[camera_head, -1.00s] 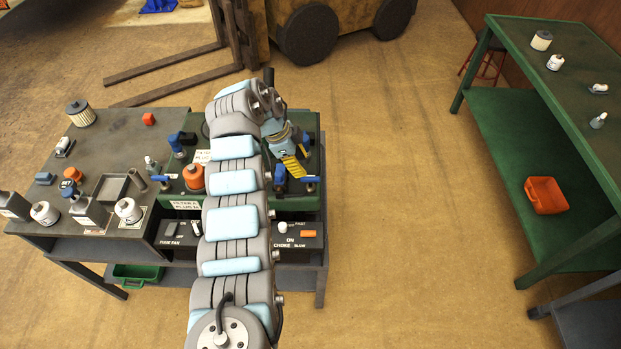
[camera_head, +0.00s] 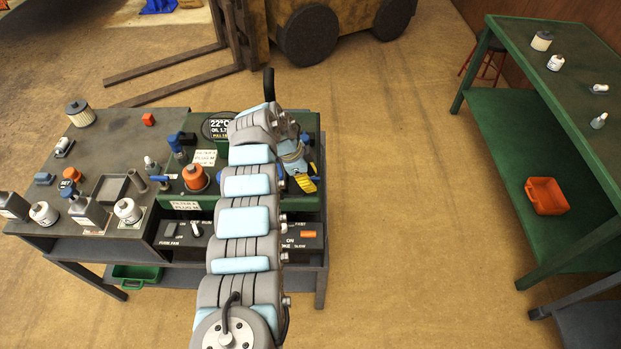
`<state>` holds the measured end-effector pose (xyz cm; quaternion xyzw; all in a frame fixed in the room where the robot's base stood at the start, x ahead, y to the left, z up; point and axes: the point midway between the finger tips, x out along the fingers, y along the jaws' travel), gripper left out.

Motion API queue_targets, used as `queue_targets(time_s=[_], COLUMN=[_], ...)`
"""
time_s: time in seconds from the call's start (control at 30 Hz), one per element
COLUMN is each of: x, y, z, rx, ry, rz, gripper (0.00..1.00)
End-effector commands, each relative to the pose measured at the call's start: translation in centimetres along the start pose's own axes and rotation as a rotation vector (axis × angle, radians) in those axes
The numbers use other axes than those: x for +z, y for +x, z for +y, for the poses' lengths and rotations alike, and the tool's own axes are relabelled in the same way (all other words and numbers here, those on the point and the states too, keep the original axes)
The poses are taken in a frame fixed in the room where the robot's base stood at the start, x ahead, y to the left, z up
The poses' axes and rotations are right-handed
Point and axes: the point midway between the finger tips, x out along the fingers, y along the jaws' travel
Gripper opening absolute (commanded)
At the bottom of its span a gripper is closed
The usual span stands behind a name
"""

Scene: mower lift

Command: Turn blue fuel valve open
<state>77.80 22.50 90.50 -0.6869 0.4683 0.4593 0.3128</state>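The green engine panel (camera_head: 316,203) stands on the grey bench and carries several small blue handles. One blue handle (camera_head: 159,179) is at its front left, and another (camera_head: 219,177) shows beside my arm. Which one is the fuel valve I cannot read from here.
An orange-capped filter (camera_head: 195,177) and a blue-topped part (camera_head: 177,146) stand on the panel. A round gauge (camera_head: 216,127) is behind them. A switch box (camera_head: 185,231) is in front. Bottles crowd the left bench; the floor to the right is clear.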

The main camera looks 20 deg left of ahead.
Motion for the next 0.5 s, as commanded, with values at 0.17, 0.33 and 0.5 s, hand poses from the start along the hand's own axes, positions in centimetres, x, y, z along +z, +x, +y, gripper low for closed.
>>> queue_targets(time_s=[0.17,0.33,0.5], x=[0.01,0.01,0.02], y=[-0.02,0.01,0.02], z=[-0.01,0.0,0.0], rx=[0.0,0.0,-0.001], ry=[0.0,0.0,-0.002], rz=[0.0,0.0,0.0], gripper=[0.0,0.0,0.0])
